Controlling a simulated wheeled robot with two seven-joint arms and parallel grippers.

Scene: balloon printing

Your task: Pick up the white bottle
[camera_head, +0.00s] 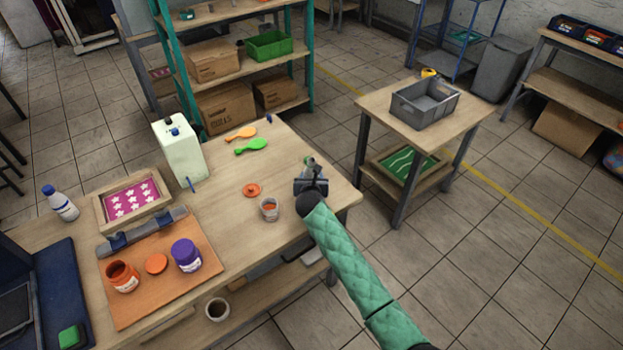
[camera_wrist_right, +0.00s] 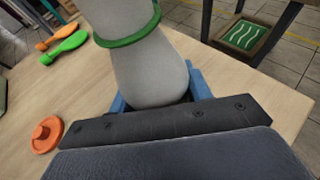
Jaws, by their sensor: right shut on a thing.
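My right gripper (camera_head: 311,182) is at the right end of the wooden table and is shut on a whitish bottle (camera_head: 310,163) with a green ring. In the right wrist view this bottle (camera_wrist_right: 148,65) has a smooth, rounded, grey-white body between the blue fingers (camera_wrist_right: 160,98). Its top is out of that view, and I cannot tell whether its bottom touches the table. My left gripper is not in view.
The table (camera_head: 225,205) holds a jar with an orange rim (camera_head: 269,209), an orange lid (camera_head: 252,190), a white canister (camera_head: 178,150), and green (camera_head: 251,146) and orange (camera_head: 240,134) balloon-shaped pieces. A side table with a grey crate (camera_head: 425,103) stands to the right across a floor gap.

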